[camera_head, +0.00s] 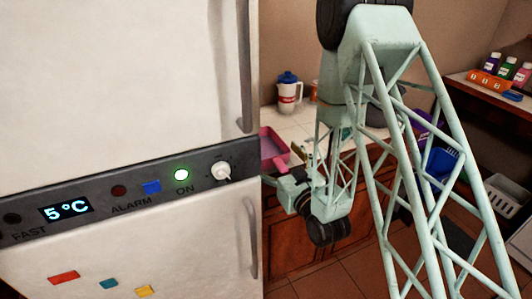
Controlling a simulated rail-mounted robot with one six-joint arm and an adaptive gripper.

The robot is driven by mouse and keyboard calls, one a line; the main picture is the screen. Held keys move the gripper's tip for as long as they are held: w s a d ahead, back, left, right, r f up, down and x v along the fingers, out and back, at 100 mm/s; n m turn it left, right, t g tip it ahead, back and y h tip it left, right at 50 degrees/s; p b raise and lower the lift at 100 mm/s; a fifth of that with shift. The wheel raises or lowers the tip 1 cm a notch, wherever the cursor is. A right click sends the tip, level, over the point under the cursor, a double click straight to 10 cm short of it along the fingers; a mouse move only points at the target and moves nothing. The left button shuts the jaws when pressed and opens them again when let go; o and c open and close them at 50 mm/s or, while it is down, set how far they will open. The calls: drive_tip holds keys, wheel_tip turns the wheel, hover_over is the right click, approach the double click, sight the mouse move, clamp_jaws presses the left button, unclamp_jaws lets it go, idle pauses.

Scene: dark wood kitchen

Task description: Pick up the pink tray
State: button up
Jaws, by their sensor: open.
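The pink tray (270,143) lies on the light tiled counter in the middle of the picture. The fridge's edge hides its left part. The end of my pale green arm reaches down to the counter's front. My gripper (277,178) is there, open, just below and in front of the tray. It is small and partly cut off by the fridge, so its fingertips are not clear. I cannot tell if it touches the tray.
A white fridge (120,80) fills the left half. A blue-lidded jug (288,97) stands behind the tray on the counter (312,112). A dark shelf at right holds bottles and an orange rack (488,80). A white basket (505,195) is below.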

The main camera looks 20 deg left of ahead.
sight(266, 155)
idle(0.3)
drive_tip(key=shift+b+x, duration=0.35)
drive_tip(key=shift+x, duration=2.15)
drive_tip(key=shift+c, duration=0.8)
drive_tip(key=c, duration=1)
drive_tip(key=shift+r, duration=0.35)
wheel_tip(266, 155, up, 9)
drive_tip(key=p, duration=0.2)
drive_tip(key=shift+r, duration=0.2)
